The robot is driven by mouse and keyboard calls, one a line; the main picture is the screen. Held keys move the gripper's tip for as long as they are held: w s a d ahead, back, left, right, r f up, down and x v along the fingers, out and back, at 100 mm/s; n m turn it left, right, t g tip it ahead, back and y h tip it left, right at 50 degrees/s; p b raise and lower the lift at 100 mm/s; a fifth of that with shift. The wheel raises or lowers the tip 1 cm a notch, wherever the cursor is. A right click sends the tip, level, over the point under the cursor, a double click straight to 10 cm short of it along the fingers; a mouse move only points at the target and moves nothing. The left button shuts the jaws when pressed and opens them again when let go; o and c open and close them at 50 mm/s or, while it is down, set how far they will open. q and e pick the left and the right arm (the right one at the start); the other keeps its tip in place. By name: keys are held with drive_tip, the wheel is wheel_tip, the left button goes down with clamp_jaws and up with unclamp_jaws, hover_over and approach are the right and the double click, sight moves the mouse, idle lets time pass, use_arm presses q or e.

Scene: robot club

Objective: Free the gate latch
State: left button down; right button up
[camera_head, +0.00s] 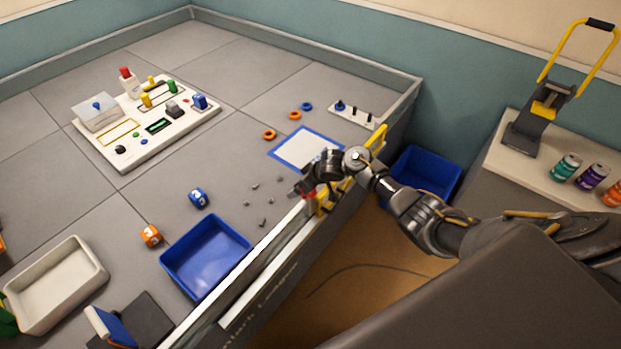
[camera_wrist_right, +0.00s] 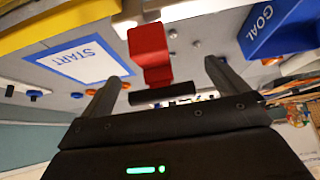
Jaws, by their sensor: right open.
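The red latch (camera_wrist_right: 150,50) fills the upper middle of the right wrist view. A short dark bar (camera_wrist_right: 162,92) shows at its lower end. In the head view the latch (camera_head: 310,195) is a small red patch by a yellow gate post (camera_head: 324,201) on the arena's near wall. My right gripper (camera_head: 301,188) is at the latch, partly covering it. In the wrist view its two fingers are spread, one on each side of the latch and bar, with gaps visible. Whether anything touches is unclear. My left gripper is out of view.
A blue bin (camera_head: 205,256) stands inside the arena near the wall. Small grey bits lie on the floor beside the gate. The start mat (camera_head: 303,149) lies beyond. Another blue bin (camera_head: 424,174) stands outside. A counter with cans (camera_head: 565,167) is at right.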

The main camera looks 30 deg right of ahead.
drive_tip(key=p+v, duration=0.1)
drive_tip(key=v, duration=0.7)
drive_tip(key=shift+s+r, duration=0.15)
drive_tip(key=shift+r, duration=0.2)
drive_tip(key=shift+d, duration=0.1)
drive_tip(key=s+a+f+m+g+b, duration=0.1)
drive_tip(key=s+f, duration=0.5)
drive_tip(key=f, duration=0.4)
drive_tip(key=s+a+f+m+b, duration=0.1)
drive_tip(key=s+f, duration=0.5)
drive_tip(key=f, duration=0.4)
drive_tip(key=s+a+f+m+g+b, duration=0.1)
drive_tip(key=s+f, duration=0.5)
drive_tip(key=f, duration=0.4)
drive_tip(key=s+f+g+h, duration=0.1)
drive_tip(key=s+f, duration=0.4)
drive_tip(key=s, duration=0.6)
drive_tip(key=s+d+f+g+h+b, duration=0.1)
drive_tip(key=s+f, duration=0.5)
drive_tip(key=s, duration=0.6)
drive_tip(key=s+f+g+h+b, duration=0.1)
drive_tip(key=s+f, duration=0.5)
drive_tip(key=s, duration=0.6)
drive_tip(key=shift+d, duration=0.15)
